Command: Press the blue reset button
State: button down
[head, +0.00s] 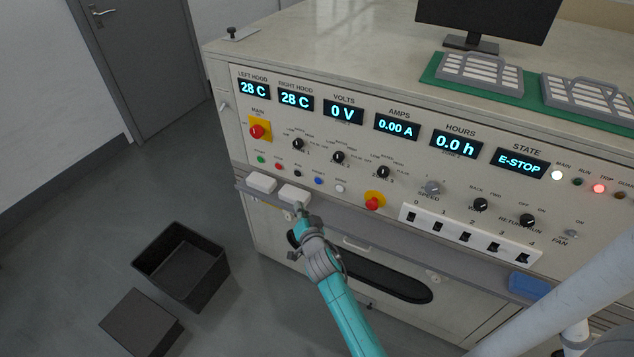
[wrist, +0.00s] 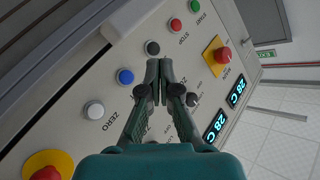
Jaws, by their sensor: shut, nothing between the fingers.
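The blue button (head: 318,181) sits in the lower button row of the console panel, between a black and a white button. It also shows in the wrist view (wrist: 125,76), left of and a little below my fingertips. My gripper (head: 300,208) is shut and empty in front of the panel, below the button row. In the wrist view my shut fingertips (wrist: 160,68) appear just below the black button (wrist: 152,48). I cannot tell the exact gap to the panel, and the gripper does not visibly touch the blue button.
Green, red and black buttons lie left of the blue one; a white button (head: 341,188) lies right. A red emergency stop (head: 374,202) is farther right. White blocks (head: 262,183) rest on the ledge below. The state display (head: 521,163) reads E-STOP. A black bin (head: 181,264) stands on the floor.

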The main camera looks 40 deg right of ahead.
jog(key=shift+d, duration=0.15)
jog(key=shift+w+d, duration=0.5)
jog(key=shift+d, duration=0.85)
jog(key=shift+w+d, duration=0.5)
jog(key=shift+d, duration=0.85)
jog(key=shift+w+d, duration=0.5)
jog(key=shift+d, duration=0.85)
jog(key=shift+w+d, duration=0.15)
jog(key=shift+d, duration=0.2)
jog(key=shift+w+d, duration=0.1)
jog(key=shift+d, duration=0.3)
jog(key=shift+a, duration=0.1)
jog(key=shift+s+a, duration=0.3)
jog(key=shift+a, duration=0.4)
jog(key=shift+s+a, duration=0.3)
jog(key=shift+a, duration=0.5)
jog(key=shift+s+a, duration=0.25)
jog(key=shift+a, duration=0.5)
jog(key=shift+s+a, duration=0.3)
jog(key=shift+a, duration=0.5)
